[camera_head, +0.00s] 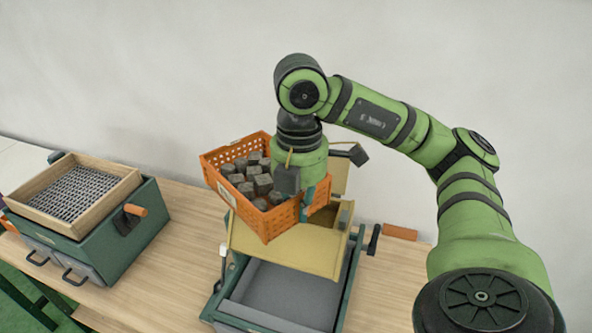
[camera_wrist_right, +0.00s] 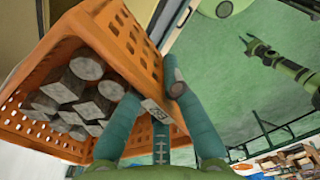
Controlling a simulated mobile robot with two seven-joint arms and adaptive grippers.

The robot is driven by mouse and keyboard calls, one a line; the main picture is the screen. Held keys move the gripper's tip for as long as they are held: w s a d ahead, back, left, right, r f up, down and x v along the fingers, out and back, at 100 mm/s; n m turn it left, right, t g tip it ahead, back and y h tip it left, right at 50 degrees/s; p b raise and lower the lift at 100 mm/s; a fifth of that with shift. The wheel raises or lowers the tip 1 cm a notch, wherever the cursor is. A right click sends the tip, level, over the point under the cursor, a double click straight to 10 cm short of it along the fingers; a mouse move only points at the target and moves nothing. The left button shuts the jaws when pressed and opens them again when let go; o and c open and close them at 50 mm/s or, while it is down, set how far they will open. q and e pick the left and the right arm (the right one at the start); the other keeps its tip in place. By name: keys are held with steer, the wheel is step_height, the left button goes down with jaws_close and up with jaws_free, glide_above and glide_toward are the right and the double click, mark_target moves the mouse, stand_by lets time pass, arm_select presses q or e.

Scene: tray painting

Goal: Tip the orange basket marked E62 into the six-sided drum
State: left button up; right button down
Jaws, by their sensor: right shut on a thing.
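The orange basket (camera_head: 215,165) is full of dark grey faceted blocks (camera_head: 262,184) and is held up above the pale yellow drum (camera_head: 290,248), tilted toward the front. My right gripper (camera_head: 308,197) is shut on the basket's wall. In the right wrist view the teal fingers (camera_wrist_right: 158,128) straddle the rim of the basket (camera_wrist_right: 125,50) near a small white tag, and the blocks (camera_wrist_right: 75,95) are still inside. An opening with a raised flap (camera_head: 345,212) shows in the drum behind the basket. A green arm, likely my left, is small in the wrist view; its gripper (camera_wrist_right: 250,44) is unclear.
The drum sits in a dark green frame with a grey tray (camera_head: 285,292) below and a crank with an orange handle (camera_head: 399,232) at right. A green box with a wood-framed mesh sieve (camera_head: 78,190) stands on the left. Wooden table (camera_head: 180,235) is bare between them.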

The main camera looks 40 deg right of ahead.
steer(key=shift+s+a+r+y, duration=0.25)
steer(key=shift+s+a+y, duration=0.1)
steer(key=shift+a+y, duration=0.05)
steer(key=y, duration=0.2)
steer(key=shift+r+y, duration=0.15)
steer(key=shift+y, duration=0.15)
steer(key=shift+w+y, duration=0.1)
steer(key=shift+y, duration=0.2)
steer(key=shift+a+y+b, duration=0.1)
steer(key=shift+y+b, duration=0.35)
steer(key=shift+y, duration=0.25)
steer(key=shift+r, duration=0.25)
arm_select(q)
steer(key=shift+s+a+f, duration=0.25)
steer(key=shift+s+a, duration=0.05)
steer(key=shift+s, duration=0.25)
steer(key=shift+s+a+f, duration=0.2)
steer(key=shift+s+a, duration=0.1)
steer(key=shift+s, duration=0.25)
arm_select(e)
steer(key=shift+f+y, duration=0.1)
steer(key=shift+y, duration=0.4)
arm_select(q)
steer(key=shift+s, duration=0.1)
